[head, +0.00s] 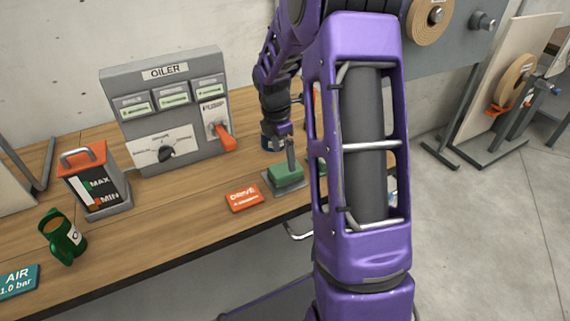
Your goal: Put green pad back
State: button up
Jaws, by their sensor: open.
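The green pad (286,175) sits on a small grey base plate (268,186) near the front edge of the wooden bench. My gripper (290,165) points down right at the pad, with a finger reaching to its top. The jaws are open. My arm and hand hide the area behind the pad, and I cannot tell whether the finger touches it. Another bit of green shows just right of the pad, partly hidden by my purple arm.
A grey oiler panel (181,134) with a red pump lever (223,135) stands behind. A red drive sign (244,198) lies left of the pad. Bare bench lies between.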

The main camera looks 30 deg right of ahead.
aim_at(281, 169)
jog(key=r, duration=0.5)
jog(key=shift+a+r, duration=0.35)
